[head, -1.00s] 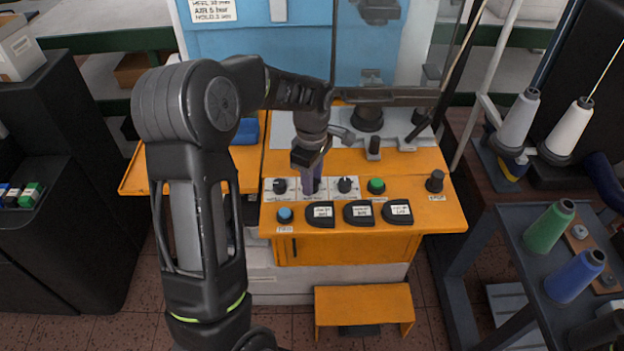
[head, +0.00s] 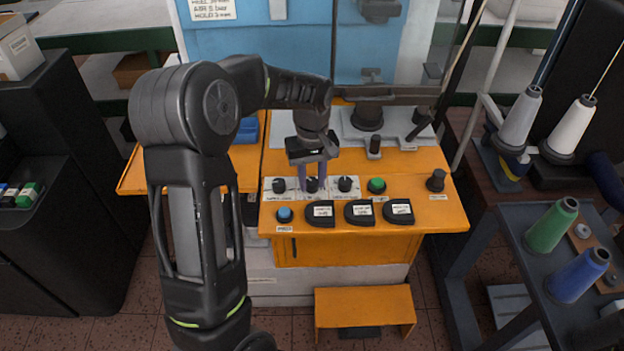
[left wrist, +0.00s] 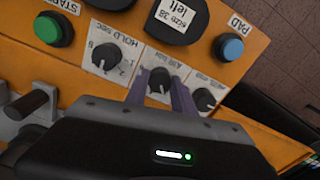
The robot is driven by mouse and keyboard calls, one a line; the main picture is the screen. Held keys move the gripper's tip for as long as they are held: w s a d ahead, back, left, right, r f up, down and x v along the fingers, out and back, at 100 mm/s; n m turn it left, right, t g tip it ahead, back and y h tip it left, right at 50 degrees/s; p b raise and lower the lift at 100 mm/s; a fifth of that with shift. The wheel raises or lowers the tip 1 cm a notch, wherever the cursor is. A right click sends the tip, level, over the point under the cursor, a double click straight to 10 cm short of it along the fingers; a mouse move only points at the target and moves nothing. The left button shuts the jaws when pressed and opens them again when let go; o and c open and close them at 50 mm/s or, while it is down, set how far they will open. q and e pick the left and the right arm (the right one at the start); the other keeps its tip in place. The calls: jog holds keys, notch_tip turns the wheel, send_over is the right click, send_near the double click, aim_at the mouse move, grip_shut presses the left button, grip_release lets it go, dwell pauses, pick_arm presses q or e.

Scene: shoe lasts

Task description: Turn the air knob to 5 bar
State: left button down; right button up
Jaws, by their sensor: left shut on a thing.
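The air knob (head: 312,185) is the black middle knob of three on white plates on the orange panel. In the left wrist view the air knob (left wrist: 159,86) sits between two purple-grey fingers, its plate label upside down and partly covered. My left gripper (head: 312,178) reaches down from above and is shut on the air knob. In the left wrist view the left gripper (left wrist: 160,92) has one finger on each side of the knob. The exact pressure setting cannot be read. My right gripper is not in view.
Black knobs flank it: the hold knob (head: 345,184) and another knob (head: 279,185). A green button (head: 376,185), blue button (head: 284,214) and several black labelled pads (head: 359,211) are close by. A sign (head: 212,10) on the blue machine reads AIR 5 bar.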

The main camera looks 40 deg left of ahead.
pick_arm(q)
jog(key=m, duration=0.4)
jog(key=shift+m, duration=0.4)
jog(key=m, duration=0.9)
jog(key=shift+m, duration=1.9)
jog(key=c, duration=1.1)
grip_release()
jog(key=shift+o, duration=0.2)
